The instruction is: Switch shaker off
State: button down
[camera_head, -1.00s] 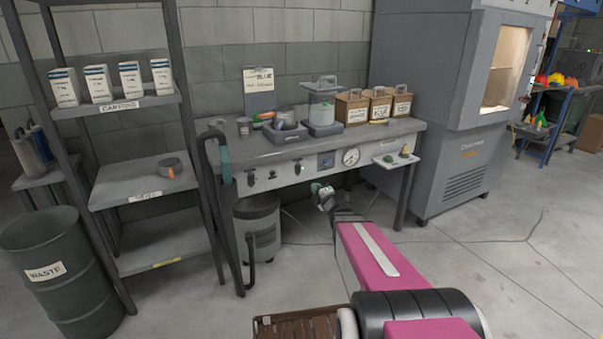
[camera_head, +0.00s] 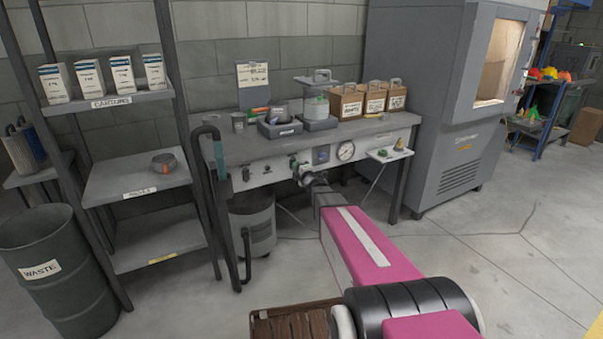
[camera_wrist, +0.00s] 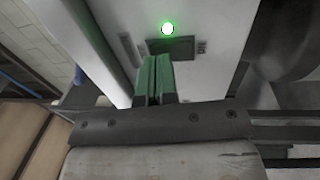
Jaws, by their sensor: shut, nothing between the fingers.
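My gripper (camera_head: 296,164) is shut and empty, its green fingertips pointing at the front panel (camera_head: 262,174) of the workbench. In the wrist view, the green fingertips (camera_wrist: 153,80) are together just below a dark rectangular switch plate (camera_wrist: 186,47). A lit round lamp (camera_wrist: 167,29) with a green glow sits at that plate's upper left edge. I cannot tell whether the fingertips touch the panel. On the bench top stand a grey unit with a bowl (camera_head: 281,114) and a grey unit with a clear vessel (camera_head: 316,106). I cannot tell which is the shaker.
A dark hose (camera_head: 212,150) hangs at the left end. A bin (camera_head: 252,222) stands underneath.

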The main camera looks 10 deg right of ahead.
jog(key=shift+w+a, duration=0.15)
jog(key=shift+w, duration=0.3)
jog(key=shift+w+a+r, duration=0.1)
jog(key=shift+w, duration=0.1)
jog(key=r+v, duration=0.3)
jog(key=v, duration=1.1)
jog(key=shift+r, duration=0.15)
jog(key=shift+s, duration=0.15)
